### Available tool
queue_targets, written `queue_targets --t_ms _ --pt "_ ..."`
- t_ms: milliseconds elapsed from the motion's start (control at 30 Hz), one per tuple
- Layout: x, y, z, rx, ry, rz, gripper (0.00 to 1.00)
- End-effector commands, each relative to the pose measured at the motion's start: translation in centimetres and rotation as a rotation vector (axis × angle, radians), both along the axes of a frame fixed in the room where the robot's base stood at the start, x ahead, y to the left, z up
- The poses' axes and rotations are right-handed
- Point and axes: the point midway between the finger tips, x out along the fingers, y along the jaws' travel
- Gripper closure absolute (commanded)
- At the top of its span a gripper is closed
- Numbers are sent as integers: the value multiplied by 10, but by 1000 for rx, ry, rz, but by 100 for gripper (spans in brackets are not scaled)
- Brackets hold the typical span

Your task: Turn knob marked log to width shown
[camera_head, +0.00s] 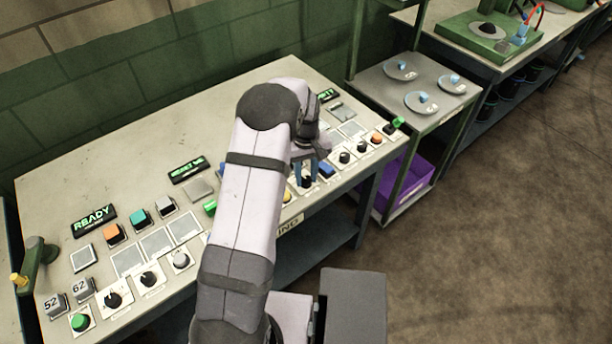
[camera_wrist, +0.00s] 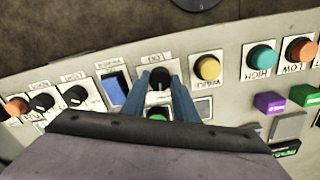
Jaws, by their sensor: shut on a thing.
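The knob marked LOG (camera_wrist: 160,86) is black with a pale pointer line and sits on a white plate in the wrist view. My gripper (camera_wrist: 160,78) has its two blue fingers on either side of it, shut on it. In the head view the same knob (camera_head: 307,182) shows just below my gripper (camera_head: 306,170), near the panel's front edge. A small green display (camera_head: 189,169) stands mid-panel, its text too small to read surely. Another display (camera_head: 328,95), at the far end, is partly hidden by my arm.
A yellow button (camera_wrist: 207,68) and a blue rocker (camera_wrist: 113,88) flank the knob closely. More black knobs (camera_wrist: 75,96) continue along the row. A READY display (camera_head: 94,220) stands at left. A side table (camera_head: 385,85) with grey discs adjoins the bench; a purple bin (camera_head: 408,183) sits below.

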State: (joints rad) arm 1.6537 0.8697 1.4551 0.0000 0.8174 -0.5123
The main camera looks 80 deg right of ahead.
Motion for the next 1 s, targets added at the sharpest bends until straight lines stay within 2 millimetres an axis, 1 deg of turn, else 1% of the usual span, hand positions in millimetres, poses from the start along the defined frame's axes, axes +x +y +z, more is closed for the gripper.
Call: queue_targets --t_ms 700,1000 --pt "0 -1 1 -3 0 -635 96" --pt "0 -1 1 -3 0 -836 96"
